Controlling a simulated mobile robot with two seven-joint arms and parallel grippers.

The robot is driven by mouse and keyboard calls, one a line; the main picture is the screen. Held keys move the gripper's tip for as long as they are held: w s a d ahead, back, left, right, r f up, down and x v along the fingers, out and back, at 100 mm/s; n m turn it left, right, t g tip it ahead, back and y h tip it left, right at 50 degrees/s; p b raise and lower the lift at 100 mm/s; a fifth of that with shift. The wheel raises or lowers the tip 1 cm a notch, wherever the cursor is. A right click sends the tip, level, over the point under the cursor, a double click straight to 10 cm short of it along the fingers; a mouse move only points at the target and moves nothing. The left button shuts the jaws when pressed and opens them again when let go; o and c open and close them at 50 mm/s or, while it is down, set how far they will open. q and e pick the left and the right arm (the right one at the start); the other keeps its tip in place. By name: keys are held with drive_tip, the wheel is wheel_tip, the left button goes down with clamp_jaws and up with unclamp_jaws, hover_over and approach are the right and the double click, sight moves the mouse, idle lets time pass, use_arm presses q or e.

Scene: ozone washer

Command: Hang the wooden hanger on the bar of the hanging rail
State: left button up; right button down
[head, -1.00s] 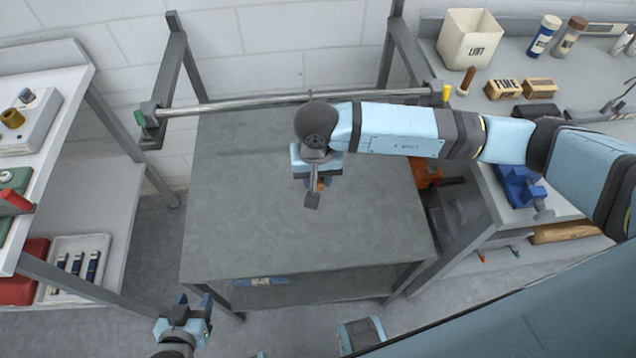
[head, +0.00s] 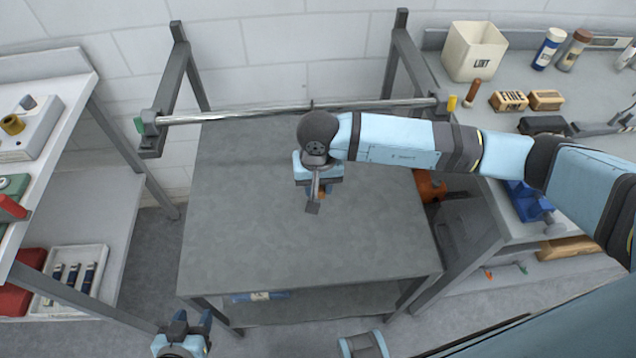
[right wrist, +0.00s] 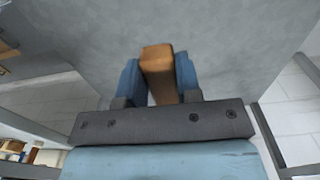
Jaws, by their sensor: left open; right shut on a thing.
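The metal bar of the hanging rail (head: 240,115) runs across between two dark uprights behind the grey table. A small dark piece sits on the bar near its middle; I cannot tell whether it belongs to the rail. My right gripper (head: 318,188) is over the table, in front of the bar. It is shut on a brown wooden piece (right wrist: 158,72), which I take for part of the wooden hanger; in the head view only a bit of orange-brown shows there. The rest of the hanger is hidden. My left gripper (head: 192,320) is open and empty, low at the table's front left.
The grey table (head: 290,245) looks bare under the right gripper. A side bench on the right holds a lint bin (head: 472,52), bottles and small wooden blocks. A shelf unit on the left carries a white tray (head: 75,275) and a device (head: 30,125).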

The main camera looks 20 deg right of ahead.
drive_tip(key=c, duration=0.7)
unclamp_jaws()
drive_tip(key=shift+c, duration=0.2)
